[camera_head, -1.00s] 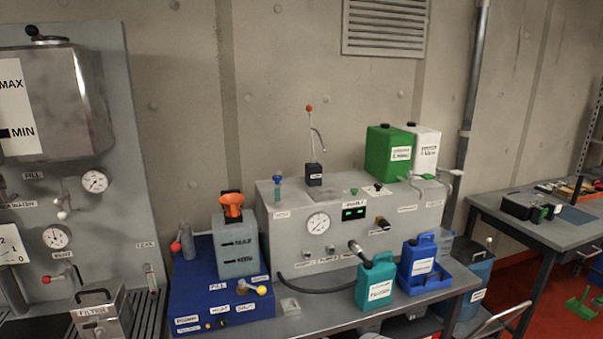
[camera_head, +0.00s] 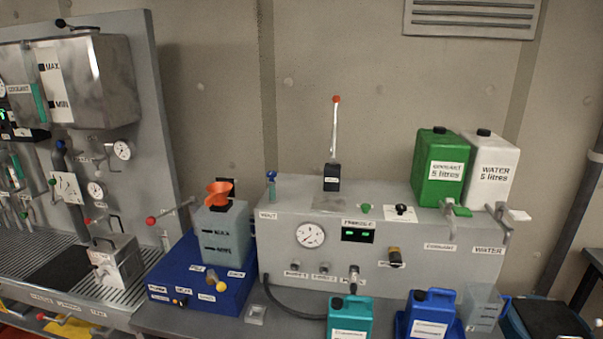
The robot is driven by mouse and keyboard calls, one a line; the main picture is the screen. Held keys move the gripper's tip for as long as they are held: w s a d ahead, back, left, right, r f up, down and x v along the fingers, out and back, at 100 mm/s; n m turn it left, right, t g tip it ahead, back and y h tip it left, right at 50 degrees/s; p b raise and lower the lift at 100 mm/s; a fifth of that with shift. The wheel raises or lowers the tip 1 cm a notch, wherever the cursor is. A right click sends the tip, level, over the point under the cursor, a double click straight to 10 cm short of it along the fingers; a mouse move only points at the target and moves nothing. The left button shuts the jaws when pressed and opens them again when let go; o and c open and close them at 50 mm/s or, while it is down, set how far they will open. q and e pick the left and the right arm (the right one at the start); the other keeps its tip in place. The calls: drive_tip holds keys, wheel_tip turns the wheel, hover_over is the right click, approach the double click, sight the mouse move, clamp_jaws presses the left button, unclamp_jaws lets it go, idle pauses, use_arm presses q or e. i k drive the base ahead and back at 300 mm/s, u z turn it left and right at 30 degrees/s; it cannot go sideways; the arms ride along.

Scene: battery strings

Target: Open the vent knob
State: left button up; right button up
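I cannot tell for sure which part is the vent knob, as many labels are too small to read. A blue-topped knob (camera_head: 271,176) on a short post stands at the left end of the grey box's (camera_head: 385,270) top. A small label (camera_head: 268,215) below it is not clearly legible. A green knob (camera_head: 365,208) and a black knob on a white plate (camera_head: 401,210) sit farther right on the same top. Several small knobs, including one by the hose (camera_head: 353,271), line the lower front. Neither of my grippers is in view.
The box has a gauge (camera_head: 310,235), green display (camera_head: 357,234) and upright red-tipped lever (camera_head: 335,130). Green (camera_head: 440,185) and white (camera_head: 490,190) canisters stand on it. A blue unit (camera_head: 195,285) with an orange funnel (camera_head: 218,193) is left. Teal (camera_head: 350,318) and blue (camera_head: 432,312) jugs stand in front.

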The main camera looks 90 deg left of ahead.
sight(271, 175)
drive_tip(key=u, duration=1.45)
